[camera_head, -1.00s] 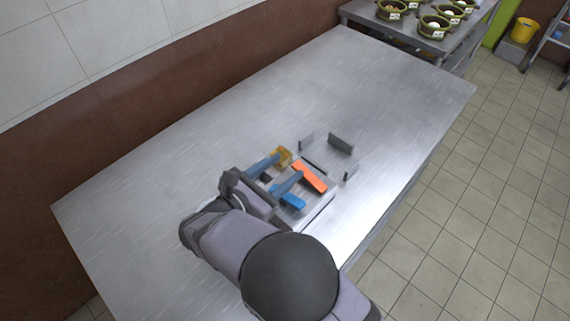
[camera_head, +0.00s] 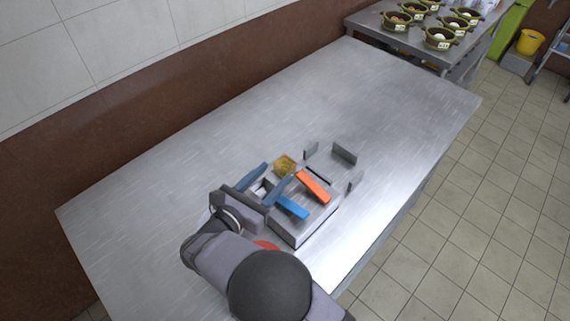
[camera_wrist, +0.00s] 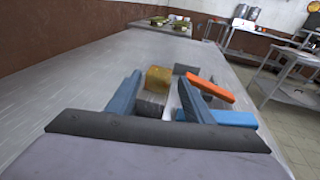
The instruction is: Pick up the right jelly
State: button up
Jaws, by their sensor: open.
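An amber cube (camera_head: 285,164), which looks like a jelly, sits on the table side of a grey metal fixture (camera_head: 300,228). In the wrist view the amber cube (camera_wrist: 158,78) shows above a grey block (camera_wrist: 150,103). My gripper (camera_head: 276,172) is open, with its two blue-grey fingers apart. In the wrist view my gripper (camera_wrist: 160,77) has the cube ahead, in line with the gap between the fingers. I see no contact. A small pale and dark patch shows between the fingers in the head view; I cannot tell what it is. I can make out no second jelly.
An orange bar (camera_head: 313,187) and a blue bar (camera_head: 292,207) lie on the fixture, right of my gripper. Upright grey plates (camera_head: 345,153) stand behind. A red thing (camera_head: 265,245) is partly under my arm. The table's far and left parts are clear. Pots (camera_head: 440,37) stand on another table.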

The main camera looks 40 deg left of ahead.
aim_at(281, 168)
jog(key=shift+p+x, duration=0.5)
jog(key=shift+x, duration=1.45)
jog(key=shift+f, duration=0.1)
jog(key=c, duration=0.8)
jog(key=shift+c, duration=0.2)
